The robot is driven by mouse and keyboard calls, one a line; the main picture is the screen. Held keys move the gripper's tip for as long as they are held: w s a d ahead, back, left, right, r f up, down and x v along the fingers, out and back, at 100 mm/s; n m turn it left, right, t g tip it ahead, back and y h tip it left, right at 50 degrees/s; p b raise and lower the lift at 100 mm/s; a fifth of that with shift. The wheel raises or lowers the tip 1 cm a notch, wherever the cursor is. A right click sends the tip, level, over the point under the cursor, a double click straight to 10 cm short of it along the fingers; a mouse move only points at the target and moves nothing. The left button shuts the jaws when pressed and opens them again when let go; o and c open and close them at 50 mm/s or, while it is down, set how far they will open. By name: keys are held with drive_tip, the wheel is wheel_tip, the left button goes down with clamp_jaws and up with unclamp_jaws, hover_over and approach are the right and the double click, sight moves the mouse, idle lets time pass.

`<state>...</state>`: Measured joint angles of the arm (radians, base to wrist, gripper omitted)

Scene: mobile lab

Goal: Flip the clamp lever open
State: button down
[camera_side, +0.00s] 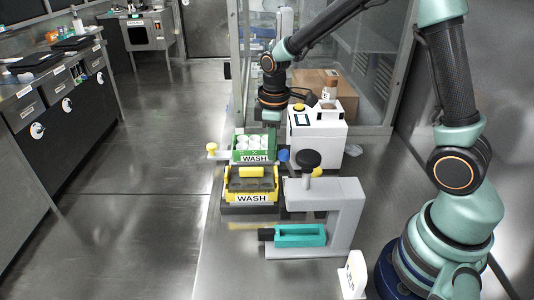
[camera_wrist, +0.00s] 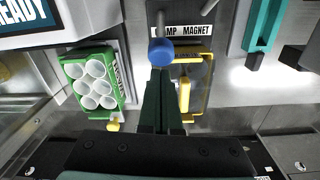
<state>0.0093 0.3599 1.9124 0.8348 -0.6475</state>
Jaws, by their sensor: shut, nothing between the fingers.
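The clamp lever shows in the wrist view as a grey rod with a blue knob (camera_wrist: 161,52), in front of a label (camera_wrist: 195,29) that reads "MP MAGNET", its start covered. The blue knob also shows in the side view (camera_side: 283,155), right of the green rack. My gripper (camera_wrist: 160,82) is shut and empty. In the wrist view its fingertips lie just below the knob in the picture; I cannot tell if they touch it. In the side view my gripper (camera_side: 271,118) hangs above the back of the green rack, its tips hard to make out.
A green rack (camera_side: 237,156) of white tubes and a yellow rack (camera_side: 229,197), both labelled "WASH", stand close together. A grey C-shaped stand (camera_side: 344,205) with a black knob and teal holder (camera_side: 300,235) is at front right. A white machine (camera_side: 318,138) stands behind.

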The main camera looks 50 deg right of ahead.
drive_tip(key=shift+s+d+r, duration=0.2)
drive_tip(key=shift+s, duration=0.05)
